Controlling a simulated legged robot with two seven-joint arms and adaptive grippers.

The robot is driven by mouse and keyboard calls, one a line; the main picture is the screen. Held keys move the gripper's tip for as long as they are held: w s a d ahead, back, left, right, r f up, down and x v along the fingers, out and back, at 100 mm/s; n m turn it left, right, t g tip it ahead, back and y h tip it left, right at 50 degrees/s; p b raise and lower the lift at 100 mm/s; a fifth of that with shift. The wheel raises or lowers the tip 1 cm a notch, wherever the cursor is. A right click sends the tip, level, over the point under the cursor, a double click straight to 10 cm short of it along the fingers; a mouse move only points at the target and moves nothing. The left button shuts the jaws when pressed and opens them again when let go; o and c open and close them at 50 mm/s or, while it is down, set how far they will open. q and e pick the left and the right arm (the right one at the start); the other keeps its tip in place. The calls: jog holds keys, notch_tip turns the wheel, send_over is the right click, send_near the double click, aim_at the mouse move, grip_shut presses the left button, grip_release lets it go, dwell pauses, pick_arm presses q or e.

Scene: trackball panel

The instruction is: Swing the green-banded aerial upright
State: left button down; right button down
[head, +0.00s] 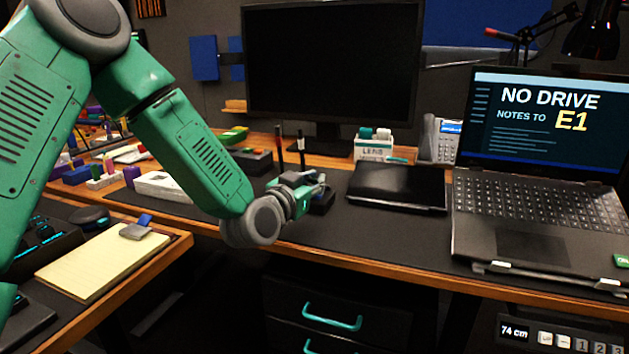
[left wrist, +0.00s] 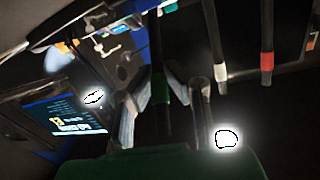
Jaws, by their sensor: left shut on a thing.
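My left gripper (head: 306,188) is low over the desk, by a small black device (head: 322,201) that it partly covers. In the left wrist view its two fingers (left wrist: 156,78) close on the green-banded aerial (left wrist: 160,85), a dark rod running between them. The green-banded aerial cannot be made out in the head view. A white-banded aerial (left wrist: 221,73) and a red-banded aerial (left wrist: 267,61) stand apart to the right of the fingers in the wrist view. Two dark upright aerials show in the head view, the white-banded one (head: 301,145) and another (head: 279,148) left of it. My right gripper is out of view.
A black tablet-like pad (head: 397,186) lies right of the gripper, with an open laptop (head: 535,225) beyond. A monitor (head: 332,70) and a lens box (head: 373,148) stand behind. A white device (head: 165,187) lies left. The mat's front (head: 350,235) is clear.

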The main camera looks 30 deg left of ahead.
pick_arm(q)
jog(key=shift+f, duration=0.15)
jog(key=c, duration=1.6)
grip_release()
jog(key=s, duration=1.2)
jog(key=shift+d, duration=0.4)
